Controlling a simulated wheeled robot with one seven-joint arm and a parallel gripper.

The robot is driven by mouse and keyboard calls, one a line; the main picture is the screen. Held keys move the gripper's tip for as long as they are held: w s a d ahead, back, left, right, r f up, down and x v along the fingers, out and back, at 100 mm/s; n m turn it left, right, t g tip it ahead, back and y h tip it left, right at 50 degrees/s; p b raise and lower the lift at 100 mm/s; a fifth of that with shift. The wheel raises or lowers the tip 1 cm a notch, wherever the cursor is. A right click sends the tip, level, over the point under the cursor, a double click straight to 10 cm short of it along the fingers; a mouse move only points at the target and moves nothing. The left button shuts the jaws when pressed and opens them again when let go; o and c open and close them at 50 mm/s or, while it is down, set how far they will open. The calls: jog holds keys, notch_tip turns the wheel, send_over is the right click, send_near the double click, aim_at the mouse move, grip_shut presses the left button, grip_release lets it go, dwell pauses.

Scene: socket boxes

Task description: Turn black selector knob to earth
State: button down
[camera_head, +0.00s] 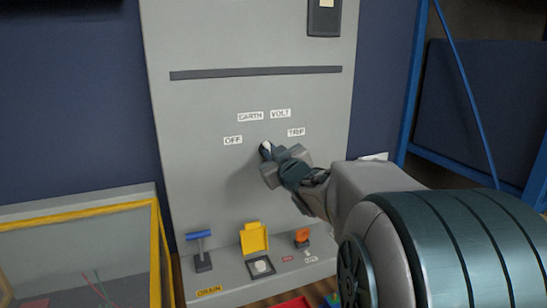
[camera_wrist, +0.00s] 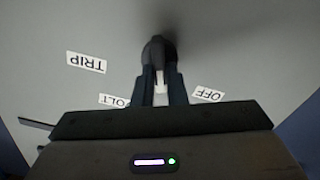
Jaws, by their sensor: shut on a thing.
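The black selector knob (camera_head: 265,148) is on the grey panel, below the labels OFF, EARTH, VOLT and TRIP. The EARTH label (camera_head: 250,116) is above and slightly left of it. My gripper (camera_head: 272,153) is at the panel, shut on the knob, and covers much of it. In the wrist view the knob (camera_wrist: 157,48) is between my two fingers. A white mark (camera_wrist: 160,78) on it extends towards the bottom of that upside-down view, between the VOLT and OFF labels. EARTH is hidden there behind my gripper, so the exact setting is hard to tell.
Below the knob, a ledge carries a blue-handled lever (camera_head: 200,248), a yellow flip cover (camera_head: 254,238) and an orange switch (camera_head: 302,237). A yellow-framed glass case (camera_head: 85,212) stands at the left. A blue rack (camera_head: 415,80) is at the right.

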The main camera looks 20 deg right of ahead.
jog(key=c, duration=1.5)
grip_release()
jog(key=shift+o, duration=0.2)
jog(key=s, duration=1.3)
jog(key=shift+s, duration=0.4)
jog(key=shift+f, duration=0.1)
